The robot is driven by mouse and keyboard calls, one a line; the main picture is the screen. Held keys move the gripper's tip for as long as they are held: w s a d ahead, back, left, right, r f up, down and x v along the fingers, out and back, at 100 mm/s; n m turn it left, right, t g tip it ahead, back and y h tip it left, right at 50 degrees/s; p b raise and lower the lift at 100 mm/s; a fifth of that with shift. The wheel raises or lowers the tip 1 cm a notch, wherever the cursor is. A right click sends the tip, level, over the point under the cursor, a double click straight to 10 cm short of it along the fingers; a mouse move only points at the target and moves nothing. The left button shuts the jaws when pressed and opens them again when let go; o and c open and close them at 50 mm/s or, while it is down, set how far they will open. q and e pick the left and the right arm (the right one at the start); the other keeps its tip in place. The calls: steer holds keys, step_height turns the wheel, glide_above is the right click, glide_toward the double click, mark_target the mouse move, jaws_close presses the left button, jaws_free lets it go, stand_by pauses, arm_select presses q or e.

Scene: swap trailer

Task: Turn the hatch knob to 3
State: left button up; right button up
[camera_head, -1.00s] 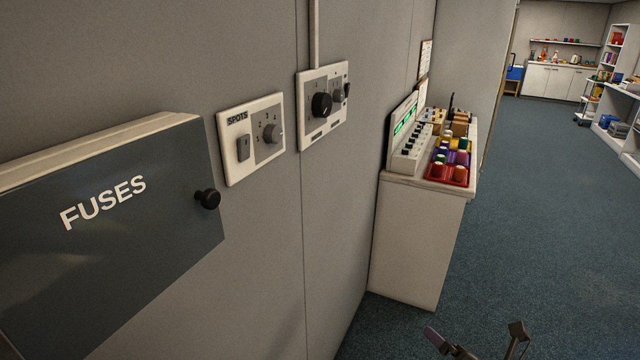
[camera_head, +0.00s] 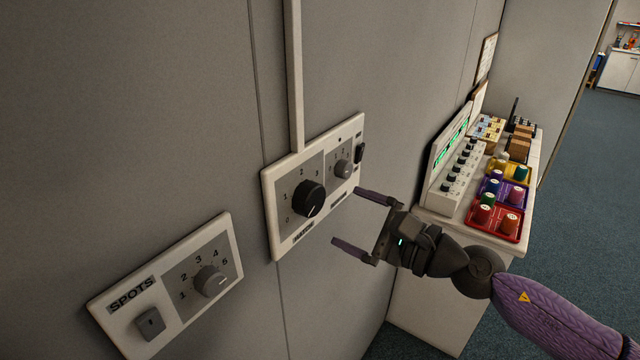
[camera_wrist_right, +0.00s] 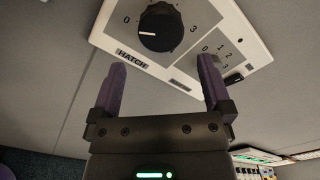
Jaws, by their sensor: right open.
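The hatch knob (camera_head: 309,198) is a large black dial on a white-framed wall panel (camera_head: 269,215), with numbers 0 to 3 around it. In the right wrist view the knob (camera_wrist_right: 160,27) sits above the HATCH label (camera_wrist_right: 132,59). Its white mark is on the left side, near the 0; its exact setting is hard to tell. My right gripper (camera_head: 345,215) is open and empty, to the right of the knob and apart from it. In the wrist view its fingers (camera_wrist_right: 162,63) point at the panel, just below the knob. My left gripper is out of view.
A smaller grey knob (camera_head: 343,169) and a black switch (camera_head: 360,153) share the panel. The SPOTS panel (camera_head: 235,262) is lower left. A counter (camera_head: 413,290) with a control box (camera_head: 455,165) and coloured trays stands right, behind my right arm.

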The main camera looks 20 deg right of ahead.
mark_target(317, 202)
steer(key=p+x, duration=0.2)
steer(key=x, duration=0.3)
steer(key=shift+w+a+r, duration=0.15)
steer(key=shift+w, duration=0.2)
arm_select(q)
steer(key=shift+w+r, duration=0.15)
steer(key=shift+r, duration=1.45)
arm_select(e)
steer(key=shift+w+a, duration=0.4)
steer(key=c, duration=1.1)
steer(key=shift+o, duration=0.2)
